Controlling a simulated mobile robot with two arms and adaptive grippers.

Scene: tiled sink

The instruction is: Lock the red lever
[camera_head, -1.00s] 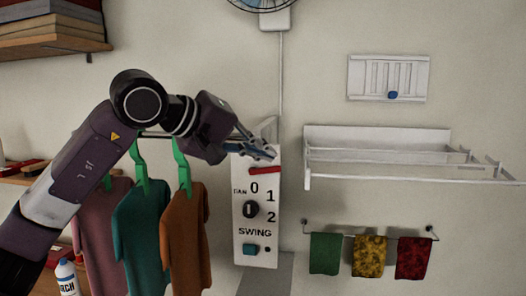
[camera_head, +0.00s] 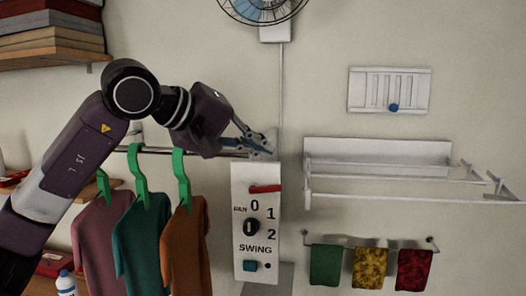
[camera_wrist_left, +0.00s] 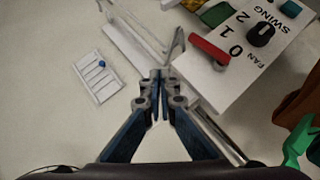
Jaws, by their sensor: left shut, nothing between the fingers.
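The red lever (camera_head: 265,189) lies nearly level near the top of the front of the white fan control box (camera_head: 243,262). It also shows in the left wrist view (camera_wrist_left: 208,48), on the box's face above the 0, 1 and 2 marks. My left gripper (camera_head: 266,150) is shut and empty, a little above the top of the box and apart from the lever. In the left wrist view the closed fingers (camera_wrist_left: 155,77) point along the wall beside the box. My right gripper is not in view.
A rail (camera_head: 225,153) with several shirts on green hangers (camera_head: 182,180) runs left of the box, behind my left arm. A white wall rack (camera_head: 380,170) and a small rail with cloths (camera_head: 368,268) are at the right. A fan (camera_head: 262,8) is above.

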